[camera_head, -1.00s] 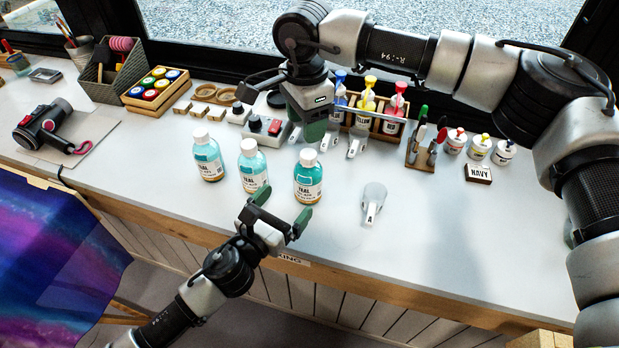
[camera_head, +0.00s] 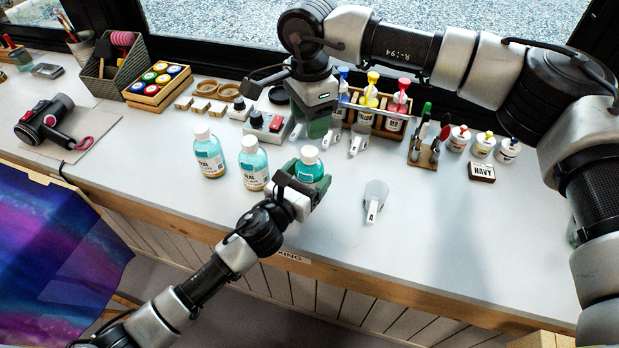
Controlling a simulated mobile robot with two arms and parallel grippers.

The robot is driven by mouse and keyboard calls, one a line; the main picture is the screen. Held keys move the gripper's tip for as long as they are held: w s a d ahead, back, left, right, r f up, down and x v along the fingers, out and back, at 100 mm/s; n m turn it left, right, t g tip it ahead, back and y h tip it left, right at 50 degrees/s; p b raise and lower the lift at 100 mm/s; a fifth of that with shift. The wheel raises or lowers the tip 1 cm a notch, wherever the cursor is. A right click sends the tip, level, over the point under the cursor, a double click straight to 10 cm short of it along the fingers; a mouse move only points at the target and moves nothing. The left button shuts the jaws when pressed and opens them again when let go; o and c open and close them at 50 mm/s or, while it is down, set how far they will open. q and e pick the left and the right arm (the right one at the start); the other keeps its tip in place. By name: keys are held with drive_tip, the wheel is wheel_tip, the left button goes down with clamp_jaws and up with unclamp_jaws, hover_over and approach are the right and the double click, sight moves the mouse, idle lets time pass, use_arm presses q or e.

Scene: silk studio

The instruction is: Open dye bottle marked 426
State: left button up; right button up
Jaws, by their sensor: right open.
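Three teal dye bottles with white caps stand upright in a row on the white bench: a left bottle (camera_head: 209,158), a middle bottle (camera_head: 251,172) and a right bottle (camera_head: 312,169). Their labels read TEAL, but the numbers are too small to read, so I cannot tell which is 426. My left gripper (camera_head: 303,188) has its fingers at the right bottle, on either side of its body. The bottle's lower part is hidden, and I cannot tell whether the fingers touch it. My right gripper (camera_head: 326,138) is open and empty above the bench, behind the right bottle.
A clear scoop marked A (camera_head: 375,198) lies right of the bottles. Behind are a bottle rack (camera_head: 380,122), a red-buttoned device (camera_head: 270,124) and a tool stand (camera_head: 424,155). Small white pots and a NAVY block (camera_head: 482,172) stand right. The right front bench is clear.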

sight(310, 151)
use_arm(q)
drive_tip(key=c, duration=1.2)
clamp_jaws()
use_arm(e)
drive_tip(key=m, duration=0.6)
drive_tip(key=shift+m, duration=0.3)
drive_tip(key=m, duration=1.9)
drive_tip(key=shift+m, duration=0.4)
drive_tip(key=m, duration=0.4)
drive_tip(key=shift+m, duration=0.4)
drive_tip(key=shift+f, duration=4)
